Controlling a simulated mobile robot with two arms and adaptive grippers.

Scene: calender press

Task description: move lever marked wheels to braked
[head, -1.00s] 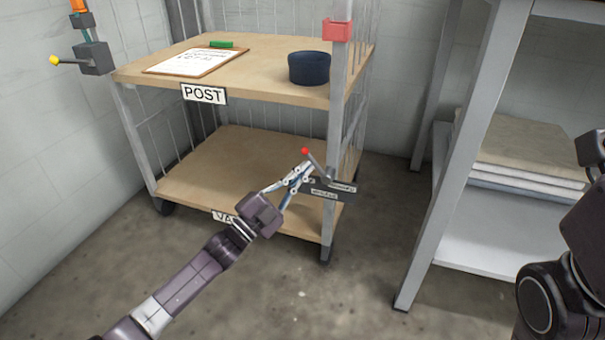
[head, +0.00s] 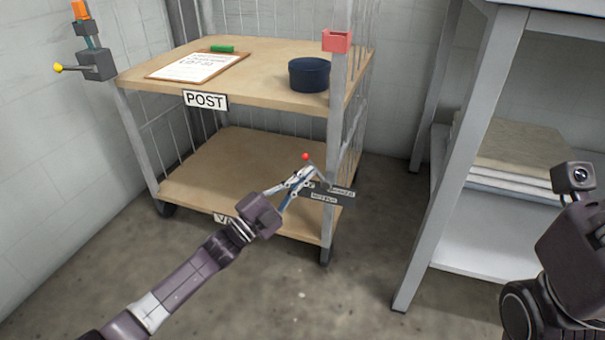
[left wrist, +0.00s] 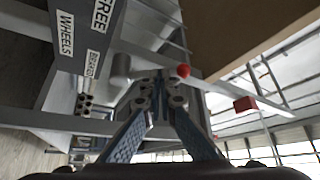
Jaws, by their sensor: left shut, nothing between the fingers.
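The lever is a thin rod with a red knob (head: 305,156), on the right front post of the cart, leaning up and left. Its dark plate (head: 330,195) carries white labels; in the left wrist view the labels FREE, WHEELS and BRAKED show on the plate (left wrist: 82,35). My left gripper (head: 307,172) is shut and empty, its fingertips close to the lever below the knob. In the left wrist view the red knob (left wrist: 183,71) is just right of the fingertips (left wrist: 160,80). I cannot tell whether they touch the lever. My right gripper's fingers are out of view.
The cart's upper shelf (head: 150,80), labelled POST, holds a clipboard (head: 198,66), a green object (head: 222,49) and a dark blue round container (head: 309,75). A red holder (head: 336,41) is on the post. A grey rack (head: 460,150) stands right, with open floor between.

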